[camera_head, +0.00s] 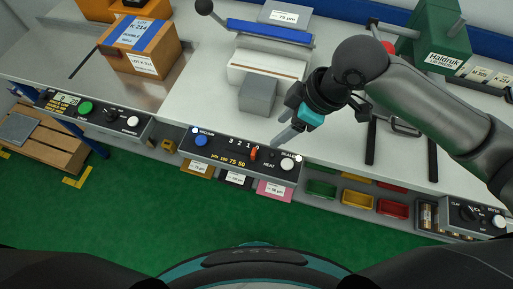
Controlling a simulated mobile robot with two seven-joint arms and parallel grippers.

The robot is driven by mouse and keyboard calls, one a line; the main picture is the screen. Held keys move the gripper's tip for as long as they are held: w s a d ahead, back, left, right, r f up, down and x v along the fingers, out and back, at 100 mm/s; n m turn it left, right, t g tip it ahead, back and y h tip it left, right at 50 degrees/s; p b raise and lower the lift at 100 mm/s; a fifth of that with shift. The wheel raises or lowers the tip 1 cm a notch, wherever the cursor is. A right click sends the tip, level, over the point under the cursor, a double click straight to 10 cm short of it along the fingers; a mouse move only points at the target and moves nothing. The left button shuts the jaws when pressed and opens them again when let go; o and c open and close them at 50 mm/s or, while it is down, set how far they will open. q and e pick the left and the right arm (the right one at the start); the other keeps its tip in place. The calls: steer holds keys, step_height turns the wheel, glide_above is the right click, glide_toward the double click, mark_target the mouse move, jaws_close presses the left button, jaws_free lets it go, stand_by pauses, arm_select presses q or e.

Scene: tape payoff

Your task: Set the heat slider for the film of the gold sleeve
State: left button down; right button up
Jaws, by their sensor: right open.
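The heat slider (254,154) is a small orange-red knob on the black front panel (222,154), near the digits 3 2 1 0 and the word HEAT. Yellow print on the panel reads µm 100 75 50. The gold sleeve (198,169) hangs under the panel's left part; its small label seems to read 75 µm. My right gripper (287,135) is open and empty, above the bench edge and right of the slider, apart from it. My left gripper is not in view.
A blue button (200,141) and a white SEALER button (287,164) flank the slider. A black sleeve (236,179) and a pink sleeve (274,190) hang beside the gold one. A sealer with a blue bar (270,31) and a grey block (258,94) stand behind.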

mark_target(255, 151)
steer(key=b+x, duration=0.3)
steer(key=x, duration=1.2)
steer(key=shift+d+f, duration=0.1)
jaws_close()
stand_by(1.0)
